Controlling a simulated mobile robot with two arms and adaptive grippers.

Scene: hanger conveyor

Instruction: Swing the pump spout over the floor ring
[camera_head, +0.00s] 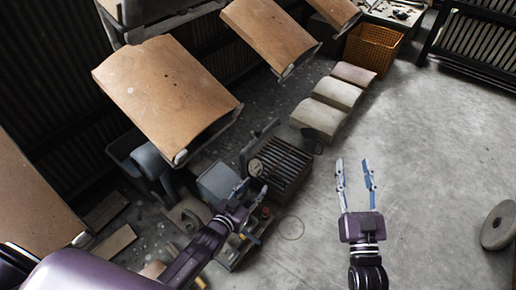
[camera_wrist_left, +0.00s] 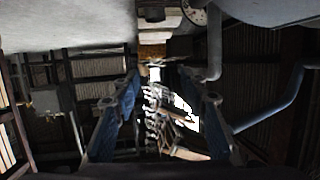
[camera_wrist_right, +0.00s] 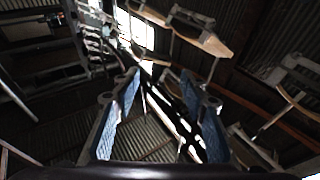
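The floor ring (camera_head: 291,238) is a thin dark circle drawn on the concrete, right of the machinery. The pump seems to be the grey unit (camera_head: 216,182) at centre left, but its spout cannot be made out clearly in the head view. In the left wrist view a grey bent pipe (camera_wrist_left: 214,45), possibly the spout, hangs beside a round gauge (camera_wrist_left: 195,13). My left gripper (camera_head: 252,190) is open with nothing between its fingers, over the machinery and left of the ring. My right gripper (camera_head: 355,172) is open and empty over bare floor, right of the ring.
A slatted dark crate (camera_head: 283,166) stands behind the left gripper. Brown panels (camera_head: 165,90) hang from the conveyor above. Pale padded blocks (camera_head: 319,117) and an orange basket (camera_head: 373,48) stand farther back. A round grey disc (camera_head: 499,226) lies at right. Floor between is clear.

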